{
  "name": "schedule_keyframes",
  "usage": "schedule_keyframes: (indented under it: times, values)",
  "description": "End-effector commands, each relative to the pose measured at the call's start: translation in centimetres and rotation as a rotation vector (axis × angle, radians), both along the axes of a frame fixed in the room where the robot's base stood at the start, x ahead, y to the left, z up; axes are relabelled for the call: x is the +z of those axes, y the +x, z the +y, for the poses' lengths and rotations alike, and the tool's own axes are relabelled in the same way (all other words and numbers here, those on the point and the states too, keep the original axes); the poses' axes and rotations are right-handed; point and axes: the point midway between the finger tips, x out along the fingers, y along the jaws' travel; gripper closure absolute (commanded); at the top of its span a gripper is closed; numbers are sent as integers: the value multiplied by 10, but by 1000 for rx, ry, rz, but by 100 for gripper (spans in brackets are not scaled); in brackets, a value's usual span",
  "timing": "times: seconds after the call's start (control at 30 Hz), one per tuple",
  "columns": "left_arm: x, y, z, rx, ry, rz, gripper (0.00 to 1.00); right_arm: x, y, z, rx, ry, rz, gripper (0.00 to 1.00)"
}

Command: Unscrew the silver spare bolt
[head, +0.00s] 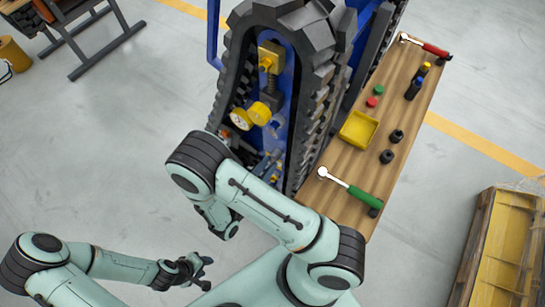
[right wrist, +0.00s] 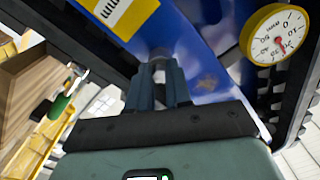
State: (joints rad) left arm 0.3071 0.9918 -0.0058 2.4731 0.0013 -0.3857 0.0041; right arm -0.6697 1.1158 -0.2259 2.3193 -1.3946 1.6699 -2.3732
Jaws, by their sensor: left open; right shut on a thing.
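The tracked carrier (head: 222,100) stands upright in the head view, with a blue frame inside its black track. My right gripper (right wrist: 160,72) is shut in front of the blue frame (right wrist: 205,45) in the right wrist view. A small greyish bit shows between its fingertips; the fingers hide most of it, so I cannot clearly tell that it is the silver spare bolt. In the head view my own right arm covers much of this area. My left gripper (head: 206,272) is open and empty, over the floor at the lower left, away from the carrier.
A round dial gauge (right wrist: 279,35) is right of my right gripper. The wooden bench (head: 362,82) holds a green-handled ratchet (head: 352,189), a red-handled tool (head: 425,46), a yellow tray (head: 357,128) and small parts. A pallet crate (head: 487,285) stands at the lower right.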

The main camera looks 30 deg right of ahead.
Motion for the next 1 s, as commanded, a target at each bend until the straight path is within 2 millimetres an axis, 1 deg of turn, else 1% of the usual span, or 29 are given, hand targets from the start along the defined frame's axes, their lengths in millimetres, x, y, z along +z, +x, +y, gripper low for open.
schedule_keyframes:
  times: [0.03, 0.2, 0.23, 0.27, 0.53, 0.63, 0.77, 1.0]
  values:
    - [0, -1, 0, 0, 0, 1, 57, -1, -3, -1, -7, -4, 12, 100]
    - [0, 0, 0, 0, 0, 0, 57, 0, -3, -1, -7, -6, 11, 100]
    - [0, 0, 0, 0, 0, 0, 57, 0, -3, -1, -7, -5, 10, 75]
    - [0, 0, 0, 0, 0, 0, 57, 0, -2, -1, -6, -6, 9, 65]
    - [0, 0, 0, 0, 0, 0, 57, 1, -1, -1, -4, -4, 1, 64]
    - [-1, -1, 0, 0, 0, 1, 57, 1, -1, 0, -3, 18, -55, 64]
    - [-3, -5, 0, 0, 0, 6, 57, 0, -1, -1, -3, 96, -239, 64]
    - [-13, -16, 0, 0, 0, 18, 57, -1, -2, 0, -4, 250, -611, 64]
